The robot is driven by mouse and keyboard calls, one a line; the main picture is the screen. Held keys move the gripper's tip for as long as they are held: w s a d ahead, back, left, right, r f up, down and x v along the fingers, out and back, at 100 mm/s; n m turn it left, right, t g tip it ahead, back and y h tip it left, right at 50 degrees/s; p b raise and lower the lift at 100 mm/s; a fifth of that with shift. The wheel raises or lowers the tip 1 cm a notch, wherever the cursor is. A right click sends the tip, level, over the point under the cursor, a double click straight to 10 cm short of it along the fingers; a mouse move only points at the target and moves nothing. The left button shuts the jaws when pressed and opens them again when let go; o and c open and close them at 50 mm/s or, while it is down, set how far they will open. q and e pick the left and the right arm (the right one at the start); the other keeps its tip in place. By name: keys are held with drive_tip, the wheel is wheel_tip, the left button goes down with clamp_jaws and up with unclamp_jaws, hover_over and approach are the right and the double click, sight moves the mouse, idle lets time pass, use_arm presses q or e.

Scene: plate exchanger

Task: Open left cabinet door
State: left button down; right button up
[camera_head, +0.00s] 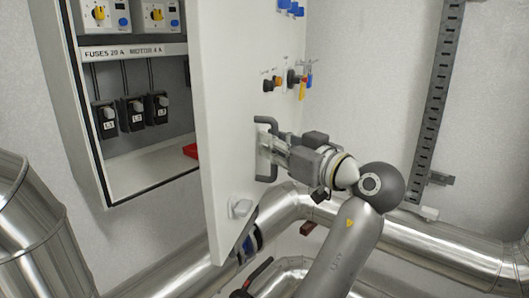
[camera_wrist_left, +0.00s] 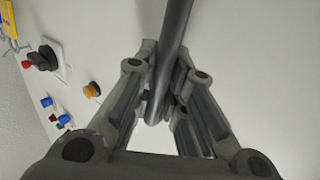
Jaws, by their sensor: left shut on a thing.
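The cabinet door (camera_head: 222,110) is a white panel standing swung out to the right of the grey cabinet (camera_head: 75,110), whose inside shows. A dark grey bar handle (camera_head: 267,176) sits on the door's outer face. My left gripper (camera_head: 268,150) is shut around the handle from the right. In the left wrist view the handle bar (camera_wrist_left: 175,35) runs down between the fingers of my left gripper (camera_wrist_left: 165,90). The fingers hide part of the handle. My right gripper is not in either view.
Inside the cabinet are several black fuse units (camera_head: 133,114) and a red item (camera_head: 190,150). Knobs (camera_head: 270,84) stick out of the door face above the handle. Silver pipes (camera_head: 285,205) run below and behind the door. A slotted rail (camera_head: 437,90) is on the right wall.

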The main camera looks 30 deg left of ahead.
use_arm(q)
drive_tip(key=d, duration=0.1)
drive_tip(key=w+d, duration=0.2)
drive_tip(key=d, duration=0.1)
drive_tip(key=shift+r+b, duration=0.15)
drive_tip(key=shift+b, duration=0.25)
drive_tip(key=shift+d, duration=0.15)
drive_tip(key=c, duration=1.5)
unclamp_jaws()
drive_tip(key=shift+d, duration=0.1)
drive_tip(key=shift+o, duration=0.2)
